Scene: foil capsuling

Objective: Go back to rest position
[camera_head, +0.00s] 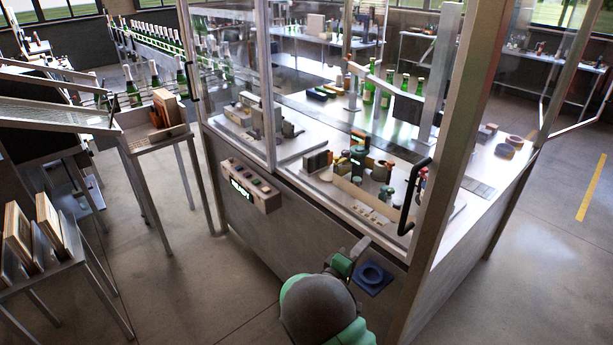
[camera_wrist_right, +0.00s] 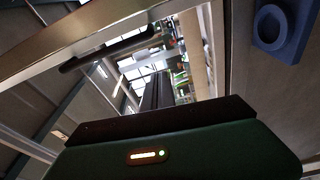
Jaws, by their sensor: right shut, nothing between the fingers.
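My right gripper (camera_head: 359,247) is in front of the machine's lower front panel, at the bottom middle of the head view. In the right wrist view its dark fingers (camera_wrist_right: 157,91) are together with nothing between them. The gripper appears apart from the black door handle (camera_head: 413,196), which also shows in the wrist view (camera_wrist_right: 108,48). A blue plate with a round ring (camera_head: 372,276) sits on the front panel just right of my wrist. It also shows in the wrist view (camera_wrist_right: 277,30). My left gripper is not in view.
The glass-walled machine (camera_head: 330,225) fills the centre, with bottles and small parts inside. A control box (camera_head: 250,186) with a green display juts from its front. A side table (camera_head: 165,135) and a rack with wooden frames (camera_head: 52,225) stand left. The floor right (camera_head: 530,270) is clear.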

